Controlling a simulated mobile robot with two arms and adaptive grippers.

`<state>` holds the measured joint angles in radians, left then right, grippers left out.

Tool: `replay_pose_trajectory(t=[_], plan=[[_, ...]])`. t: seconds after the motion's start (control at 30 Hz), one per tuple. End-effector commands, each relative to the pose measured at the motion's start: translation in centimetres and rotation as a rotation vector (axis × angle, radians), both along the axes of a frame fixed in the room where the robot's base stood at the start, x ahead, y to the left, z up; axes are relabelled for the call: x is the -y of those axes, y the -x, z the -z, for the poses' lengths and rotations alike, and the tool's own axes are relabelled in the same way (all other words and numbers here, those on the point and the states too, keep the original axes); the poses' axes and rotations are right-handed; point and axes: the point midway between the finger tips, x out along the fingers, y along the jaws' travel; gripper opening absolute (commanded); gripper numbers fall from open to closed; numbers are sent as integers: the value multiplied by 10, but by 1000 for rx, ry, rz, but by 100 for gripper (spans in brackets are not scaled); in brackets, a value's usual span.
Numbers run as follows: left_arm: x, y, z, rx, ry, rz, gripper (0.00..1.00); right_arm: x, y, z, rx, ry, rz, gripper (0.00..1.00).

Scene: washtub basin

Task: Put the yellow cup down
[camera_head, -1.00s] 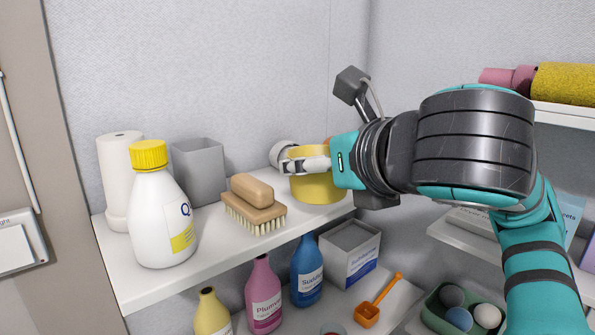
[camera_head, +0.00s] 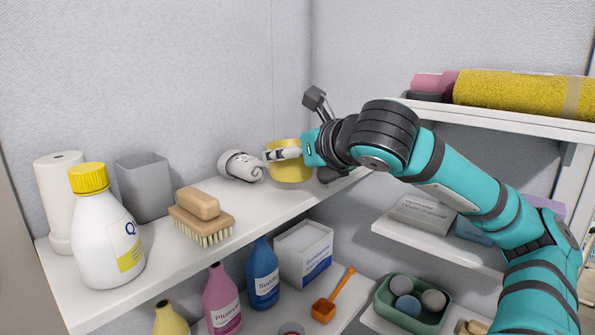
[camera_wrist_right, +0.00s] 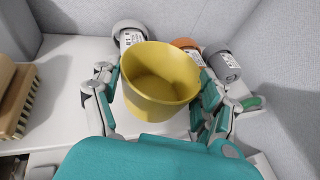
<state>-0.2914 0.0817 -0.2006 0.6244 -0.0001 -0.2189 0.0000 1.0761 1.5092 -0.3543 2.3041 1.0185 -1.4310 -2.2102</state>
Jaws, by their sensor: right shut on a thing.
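The yellow cup (camera_head: 291,172) is at the far right end of the upper white shelf (camera_head: 250,212), near the wall corner. My right gripper (camera_head: 284,153) is shut on it, and the arm comes in from the right. In the right wrist view the cup (camera_wrist_right: 160,88) is upright, open side up and empty inside, with fingers of the right gripper (camera_wrist_right: 157,85) on both sides. Its base is mostly hidden, so I cannot tell whether it touches the shelf. My left gripper is not in view.
A white cylinder (camera_head: 240,166) lies left of the cup. Orange (camera_wrist_right: 186,45) and grey (camera_wrist_right: 224,65) cylinders stand close behind it. A brush (camera_head: 203,222), grey bin (camera_head: 145,187) and white bottle (camera_head: 107,235) occupy the shelf's left. Bare shelf lies between brush and cup.

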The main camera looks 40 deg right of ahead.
Motion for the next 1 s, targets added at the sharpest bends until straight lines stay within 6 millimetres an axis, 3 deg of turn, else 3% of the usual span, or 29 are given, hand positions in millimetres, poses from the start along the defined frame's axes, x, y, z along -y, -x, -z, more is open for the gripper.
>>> replay_pose_trajectory(t=[0.23,0.4,0.8,0.83,1.0], plan=[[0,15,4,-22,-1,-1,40,22,-13,4,-2,-1,4,44],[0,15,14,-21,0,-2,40,18,-12,33,-3,3,0,44],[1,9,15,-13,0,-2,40,17,-12,39,-1,0,-2,44],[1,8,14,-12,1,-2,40,17,-12,38,-1,-1,-3,80],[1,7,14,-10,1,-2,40,17,-12,38,-1,-1,-3,100]])
